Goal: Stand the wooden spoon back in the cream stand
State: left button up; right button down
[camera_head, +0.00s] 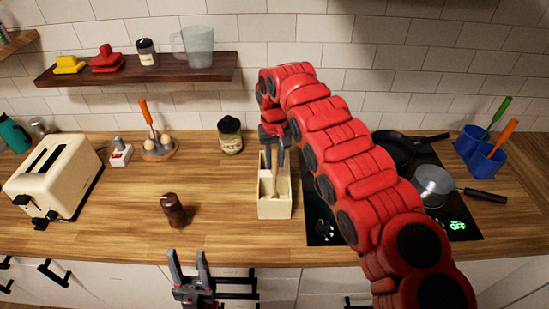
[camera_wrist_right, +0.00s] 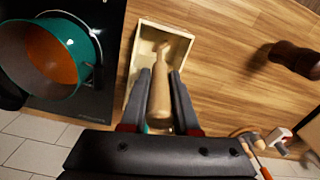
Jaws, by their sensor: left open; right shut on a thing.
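The cream stand (camera_head: 263,209) is an open box with a divider, standing on the counter below my right gripper (camera_head: 273,148). It also shows in the right wrist view (camera_wrist_right: 186,46). My right gripper is shut on the pale wooden spoon (camera_wrist_right: 161,100), with a finger on each side. The spoon's lower end points down at the stand's opening and overlaps its inside; I cannot tell whether it touches the bottom. The spoon's upper part is partly hidden by the gripper. My left gripper (camera_head: 189,255) is open and empty in front of the counter's front edge.
A dark brown shaker (camera_head: 174,211) stands left of the stand, and a jar (camera_head: 230,136) behind it. A cooktop (camera_head: 460,206) with pans lies to the right, partly behind my right arm. A toaster (camera_head: 52,178) is far left. The counter between shaker and stand is clear.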

aim_at(273, 146)
jog(key=shift+s+f, duration=0.1)
jog(key=c, duration=0.7)
grip_release()
jog(key=shift+o, duration=0.2)
jog(key=shift+r, duration=0.25)
jog(key=shift+a+r+b, duration=0.1)
jog(key=shift+r+b, duration=0.75)
jog(key=shift+b, duration=0.05)
notch_tip(273, 146, up, 4)
jog(key=shift+a+f, duration=0.1)
jog(key=shift+f, duration=0.1)
jog(key=r+p, duration=0.6)
jog(key=shift+d+r, duration=0.2)
jog(key=shift+r, duration=0.1)
jog(key=shift+f, duration=0.1)
